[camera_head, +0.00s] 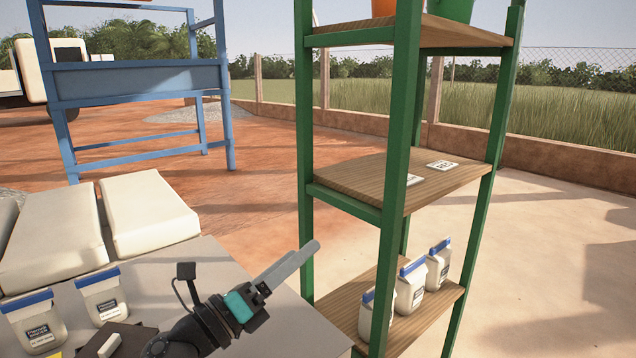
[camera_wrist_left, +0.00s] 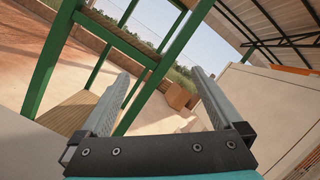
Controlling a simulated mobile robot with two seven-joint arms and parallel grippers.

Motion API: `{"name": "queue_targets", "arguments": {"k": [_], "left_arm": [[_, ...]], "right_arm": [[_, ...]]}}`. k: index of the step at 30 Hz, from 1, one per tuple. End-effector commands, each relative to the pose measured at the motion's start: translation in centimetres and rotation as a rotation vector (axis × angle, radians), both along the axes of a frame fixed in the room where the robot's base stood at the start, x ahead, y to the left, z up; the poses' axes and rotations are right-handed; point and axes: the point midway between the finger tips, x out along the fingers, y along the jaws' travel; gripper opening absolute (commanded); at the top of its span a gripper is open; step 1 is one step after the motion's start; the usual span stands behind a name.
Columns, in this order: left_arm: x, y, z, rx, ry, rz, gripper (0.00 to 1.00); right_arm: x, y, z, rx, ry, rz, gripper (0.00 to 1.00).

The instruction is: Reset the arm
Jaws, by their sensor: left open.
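My left gripper (camera_head: 292,262) shows in the head view, low and near the middle, over the right edge of the grey table. It points up and to the right toward the green shelf rack. Its jaws look empty. In the left wrist view the two fingers of the left gripper (camera_wrist_left: 162,88) stand wide apart with nothing between them. The green rack's posts and a wooden board show beyond the fingers there. My right gripper is in neither view.
A green rack (camera_head: 400,130) with wooden shelves stands right of the gripper; several blue-lidded containers (camera_head: 411,285) are on its lower shelf. The grey table (camera_head: 262,300) holds white sacks (camera_head: 147,212), two blue-lidded containers (camera_head: 104,297) and a dark block (camera_head: 125,340). A blue frame (camera_head: 140,82) stands behind.

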Motion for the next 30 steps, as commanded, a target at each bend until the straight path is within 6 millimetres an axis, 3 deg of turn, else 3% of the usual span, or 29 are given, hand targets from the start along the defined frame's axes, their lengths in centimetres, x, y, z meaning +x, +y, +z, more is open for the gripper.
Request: {"name": "queue_targets", "arguments": {"k": [4,7,11,14,17,21,24,30], "left_arm": [[0.0,3.2,-1.0,-0.362,0.242,0.158,1.0],[-0.3,5.9,-3.0,-0.594,0.415,0.275,1.0],[-1.7,9.2,-7.2,-0.879,0.65,0.437,1.0],[-3.9,11.3,-11.2,-1.086,0.834,0.576,1.0],[-7.1,12.8,-15.5,-1.277,1.017,0.724,1.0],[-13.0,13.7,-20.8,-1.504,1.258,0.947,1.0],[-17.1,13.6,-23.5,-1.619,1.396,1.093,1.0],[-24.5,12.8,-26.4,-1.765,1.602,1.347,1.0]], "right_arm": [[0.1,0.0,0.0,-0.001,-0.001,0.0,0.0],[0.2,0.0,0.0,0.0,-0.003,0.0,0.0],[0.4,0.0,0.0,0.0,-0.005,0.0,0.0],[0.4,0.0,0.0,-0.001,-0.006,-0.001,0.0],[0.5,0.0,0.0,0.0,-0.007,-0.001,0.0],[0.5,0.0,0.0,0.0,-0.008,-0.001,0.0],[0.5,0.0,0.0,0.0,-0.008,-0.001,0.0],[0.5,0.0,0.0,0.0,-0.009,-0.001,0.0]]}}
